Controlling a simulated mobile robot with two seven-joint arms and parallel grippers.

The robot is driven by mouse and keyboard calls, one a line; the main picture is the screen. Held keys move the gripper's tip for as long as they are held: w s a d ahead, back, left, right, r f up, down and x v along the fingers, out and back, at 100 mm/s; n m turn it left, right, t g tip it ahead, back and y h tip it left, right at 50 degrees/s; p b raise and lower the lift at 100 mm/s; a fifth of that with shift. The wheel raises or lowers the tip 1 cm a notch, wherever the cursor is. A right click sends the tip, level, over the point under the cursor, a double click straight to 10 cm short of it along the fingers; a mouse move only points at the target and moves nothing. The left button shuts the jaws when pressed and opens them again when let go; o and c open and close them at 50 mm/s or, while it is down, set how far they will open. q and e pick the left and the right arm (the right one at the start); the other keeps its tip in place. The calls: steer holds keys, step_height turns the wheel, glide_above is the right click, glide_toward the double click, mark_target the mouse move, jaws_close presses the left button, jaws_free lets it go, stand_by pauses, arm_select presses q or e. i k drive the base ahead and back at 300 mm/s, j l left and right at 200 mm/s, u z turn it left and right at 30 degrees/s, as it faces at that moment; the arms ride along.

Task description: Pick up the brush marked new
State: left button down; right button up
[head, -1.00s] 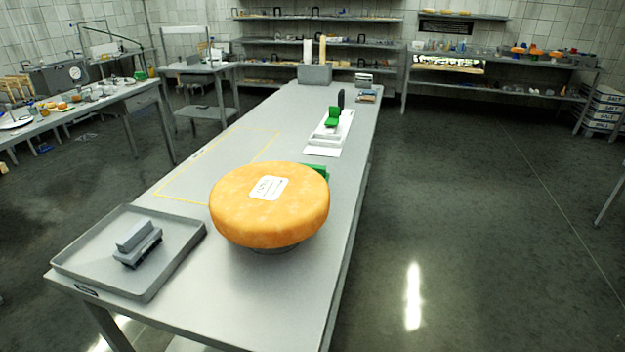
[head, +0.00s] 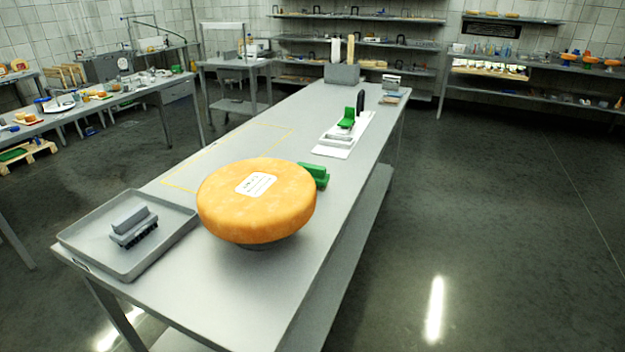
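A grey brush (head: 133,227) with dark bristles lies in the grey tray (head: 182,232) at the near left end of the long table. A green brush-like object (head: 315,174) lies on the table just behind the cheese wheel, partly hidden by it. Neither of my grippers is in view.
A large orange cheese wheel (head: 257,205) with a white label sits on a low stand on the long table (head: 300,232). A yellow outline (head: 195,168) marks bare tabletop to its left. A grey bin (head: 342,73) stands at the far end. The floor to the right is clear.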

mark_target(318, 173)
steer(key=l+u, duration=0.2)
steer(key=l, duration=0.35)
steer(key=i+l+u, duration=0.1)
steer(key=u, duration=0.35)
steer(key=l+u, duration=0.15)
steer(key=u, duration=0.25)
steer(key=i+l+u, duration=0.1)
steer(key=u, duration=0.35)
steer(key=l+u, duration=0.45)
steer(key=l, duration=0.5)
steer(key=l+u, duration=0.2)
steer(key=l, duration=0.7)
